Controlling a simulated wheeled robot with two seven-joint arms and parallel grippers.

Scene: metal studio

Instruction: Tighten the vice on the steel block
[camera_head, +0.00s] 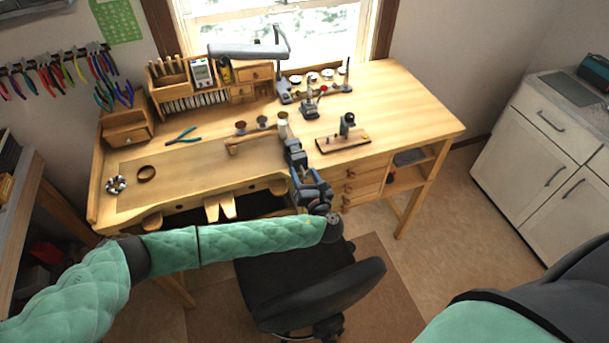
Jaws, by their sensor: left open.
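The vice (293,150) is a grey-blue metal tool at the front edge of the wooden workbench (405,100). My left arm comes in from the left in a green quilted sleeve and bends up at the wrist. My left gripper (312,186) is open, just in front of the vice at the bench edge. The gripper and the vice overlap in the picture, so I cannot tell whether they touch. I cannot make out the steel block or the vice handle clearly. My right gripper is not in view.
A black chair (318,297) stands below my left forearm. A lamp (250,51) stands behind. The bench's right end is clear.

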